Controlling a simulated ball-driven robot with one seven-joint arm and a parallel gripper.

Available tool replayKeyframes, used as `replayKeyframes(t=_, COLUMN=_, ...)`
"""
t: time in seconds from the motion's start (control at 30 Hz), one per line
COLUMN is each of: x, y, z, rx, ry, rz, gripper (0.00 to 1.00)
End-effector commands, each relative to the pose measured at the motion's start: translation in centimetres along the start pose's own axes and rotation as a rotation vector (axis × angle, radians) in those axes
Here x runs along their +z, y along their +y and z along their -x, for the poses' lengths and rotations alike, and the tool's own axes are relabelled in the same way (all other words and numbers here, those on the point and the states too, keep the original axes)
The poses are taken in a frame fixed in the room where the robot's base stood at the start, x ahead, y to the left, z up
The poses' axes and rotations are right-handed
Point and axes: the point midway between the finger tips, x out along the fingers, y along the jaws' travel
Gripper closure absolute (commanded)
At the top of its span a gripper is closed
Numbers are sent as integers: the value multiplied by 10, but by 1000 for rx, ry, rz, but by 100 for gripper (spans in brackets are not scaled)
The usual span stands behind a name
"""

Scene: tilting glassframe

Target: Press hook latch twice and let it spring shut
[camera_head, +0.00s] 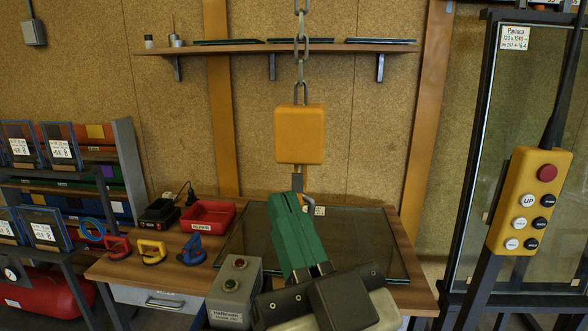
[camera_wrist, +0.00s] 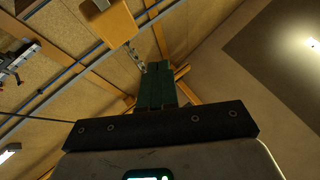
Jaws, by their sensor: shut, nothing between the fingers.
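A yellow hook block (camera_head: 300,134) hangs from a chain in the middle of the head view. A grey hook part (camera_head: 297,182) shows just below it; the rest of the hook and its latch are hidden behind my gripper or too small to make out. My gripper (camera_head: 288,197) has green fingers, shut and empty, with the tips just under the block. I cannot tell whether they touch the hook. In the wrist view the yellow block (camera_wrist: 108,26) is at the top, left of my fingertips (camera_wrist: 157,66), with a gap between them in the picture.
A wooden bench (camera_head: 140,275) stands below with a dark glass pane (camera_head: 375,235), a red bin (camera_head: 207,216), suction cups and a grey button box (camera_head: 235,290). A yellow pendant (camera_head: 528,200) is at the right, before a glass rack. A shelf (camera_head: 220,48) is on the wall behind.

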Motion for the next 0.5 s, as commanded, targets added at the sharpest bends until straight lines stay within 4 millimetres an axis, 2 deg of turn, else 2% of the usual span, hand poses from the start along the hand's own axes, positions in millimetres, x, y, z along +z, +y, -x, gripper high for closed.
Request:
replayKeyframes(t=0.27, x=5, y=6, z=-7, rx=2, ry=-1, rz=2, gripper=100)
replayKeyframes(t=0.5, x=20, y=21, z=-28, rx=3, ry=-2, rz=2, gripper=100)
